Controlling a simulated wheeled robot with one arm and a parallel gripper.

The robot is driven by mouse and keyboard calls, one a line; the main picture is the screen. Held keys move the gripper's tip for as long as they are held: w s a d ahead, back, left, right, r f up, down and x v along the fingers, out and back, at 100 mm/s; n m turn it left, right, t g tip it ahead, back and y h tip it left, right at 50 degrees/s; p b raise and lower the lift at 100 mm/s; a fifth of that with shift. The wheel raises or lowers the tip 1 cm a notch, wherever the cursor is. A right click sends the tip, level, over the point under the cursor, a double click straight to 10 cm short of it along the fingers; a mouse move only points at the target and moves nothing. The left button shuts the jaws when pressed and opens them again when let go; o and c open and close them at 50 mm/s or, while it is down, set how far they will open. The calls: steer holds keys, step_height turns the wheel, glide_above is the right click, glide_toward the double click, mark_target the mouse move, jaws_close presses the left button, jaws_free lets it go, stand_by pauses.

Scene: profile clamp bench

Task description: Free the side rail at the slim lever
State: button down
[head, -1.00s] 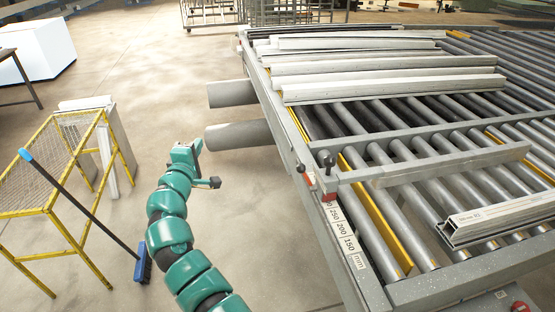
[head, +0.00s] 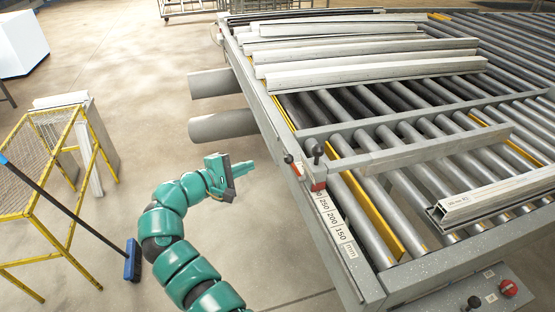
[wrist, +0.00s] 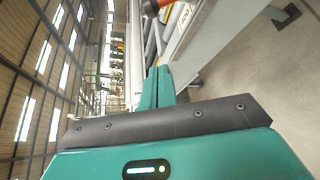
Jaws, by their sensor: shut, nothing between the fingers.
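The side rail (head: 415,153) is a grey bar lying across the rollers, its near-left end at the bench's edge beam. I cannot tell for sure which one is the slim lever. My gripper (head: 250,166) is shut and empty, left of both levers and apart from them. In the wrist view, a red-orange part with a dark end (wrist: 152,8) shows beyond the fingers (wrist: 160,86).
The roller bench (head: 370,282) has a millimetre scale (head: 333,218) along its edge. Pale profiles (head: 370,72) lie at the back, a short one (head: 490,200) at right. Two grey cylinders (head: 222,124) jut out left. A yellow mesh stand (head: 60,150) and broom (head: 131,262) stand left.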

mark_target(294, 168)
steer(key=w+d+p, duration=0.4)
steer(key=d+p, duration=0.2)
steer(key=d, duration=0.2)
steer(key=shift+d+f, duration=0.2)
steer(key=shift+d, duration=0.05)
stand_by(0.6)
stand_by(0.4)
steer(key=shift+s+d+f+b, duration=0.1)
steer(key=shift+f+b, duration=0.05)
steer(key=shift+b, duration=0.2)
